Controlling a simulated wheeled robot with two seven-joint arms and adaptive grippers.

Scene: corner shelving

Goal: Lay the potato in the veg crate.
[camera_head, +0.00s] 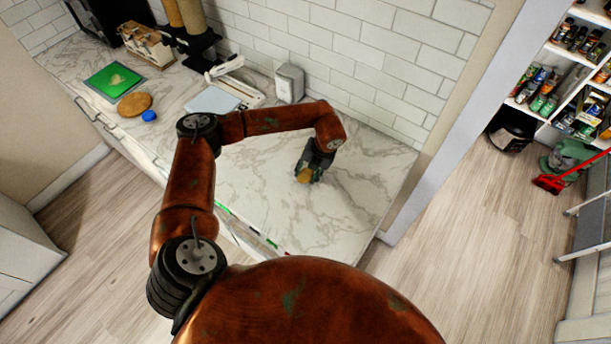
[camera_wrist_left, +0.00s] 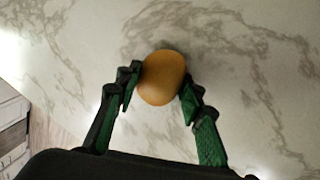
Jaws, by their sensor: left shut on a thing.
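The potato (camera_head: 304,175) is a yellow-brown rounded lump over the marble counter, toward its right end. My left gripper (camera_head: 309,173) points down at it. In the left wrist view the potato (camera_wrist_left: 163,72) sits between the green-padded fingertips of the left gripper (camera_wrist_left: 162,88), which is shut on it from both sides. I cannot tell whether the potato touches the counter. A small light wooden crate-like box (camera_head: 148,46) stands at the far left; I cannot tell whether it is the veg crate. My right gripper is not in view.
The marble counter (camera_head: 350,205) is clear around the gripper. A grey-white canister (camera_head: 289,83) stands by the wall. A pale board (camera_head: 212,100), a blue ball (camera_head: 149,116), a round brown board (camera_head: 135,103) and a green board (camera_head: 112,81) lie further left.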

